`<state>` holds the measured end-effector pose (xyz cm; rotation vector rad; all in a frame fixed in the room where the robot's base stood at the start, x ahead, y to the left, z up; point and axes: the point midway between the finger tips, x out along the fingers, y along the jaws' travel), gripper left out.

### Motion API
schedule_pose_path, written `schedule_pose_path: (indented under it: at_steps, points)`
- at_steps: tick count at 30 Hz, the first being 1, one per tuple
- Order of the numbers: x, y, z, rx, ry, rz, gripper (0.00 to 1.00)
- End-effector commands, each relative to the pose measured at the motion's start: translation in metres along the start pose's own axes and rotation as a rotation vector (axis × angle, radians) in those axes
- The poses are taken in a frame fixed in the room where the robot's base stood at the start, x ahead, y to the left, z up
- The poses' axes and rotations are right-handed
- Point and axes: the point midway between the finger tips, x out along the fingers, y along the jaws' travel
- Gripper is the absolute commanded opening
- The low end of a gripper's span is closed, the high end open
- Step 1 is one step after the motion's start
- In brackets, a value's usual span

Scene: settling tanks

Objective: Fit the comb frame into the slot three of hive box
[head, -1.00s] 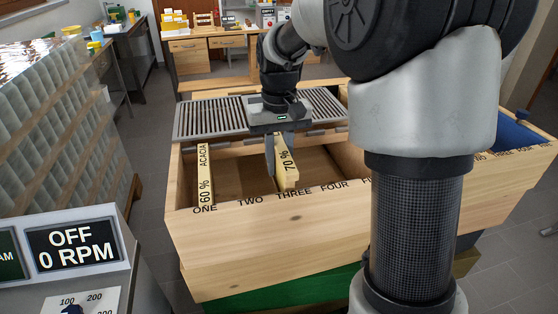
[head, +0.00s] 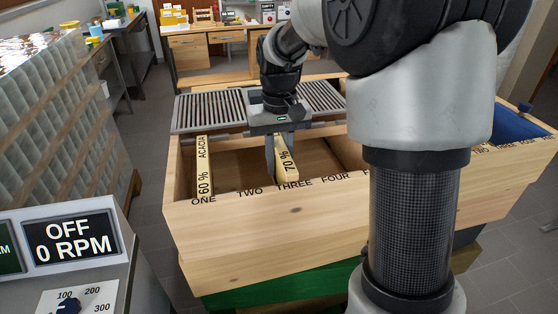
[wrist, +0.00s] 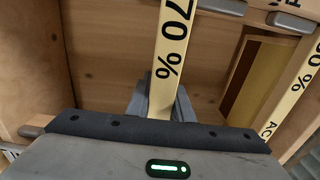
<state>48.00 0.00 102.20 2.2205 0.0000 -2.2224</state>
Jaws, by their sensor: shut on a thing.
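The comb frame (head: 286,166), a pale yellow bar marked "70 %", is in the open hive box (head: 300,215). Its near end lies at the front wall, by the label THREE. My gripper (head: 281,150) is shut on this frame from above, with a finger visible on its left side. In the wrist view the frame (wrist: 170,50) runs up from between the fingers (wrist: 163,105). Its lower part is hidden, so I cannot tell whether it is fully seated.
Another frame (head: 203,165), marked "60 %" and "ACACIA", stands in slot one; it also shows in the wrist view (wrist: 297,90). A slatted grey rack (head: 215,113) lies behind the opening. A control panel (head: 70,240) reading OFF, 0 RPM stands at left front. Slot two looks empty.

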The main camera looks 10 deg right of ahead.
Motion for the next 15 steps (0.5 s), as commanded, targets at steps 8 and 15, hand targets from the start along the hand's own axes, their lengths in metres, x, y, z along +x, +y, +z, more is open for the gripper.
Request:
schedule_pose_path:
  at_steps: [8,15]
  points:
    - [0.006,0.0,-0.001,0.0,0.002,0.0,0.0]
    - [0.012,0.0,-0.001,0.0,0.003,0.0,0.0]
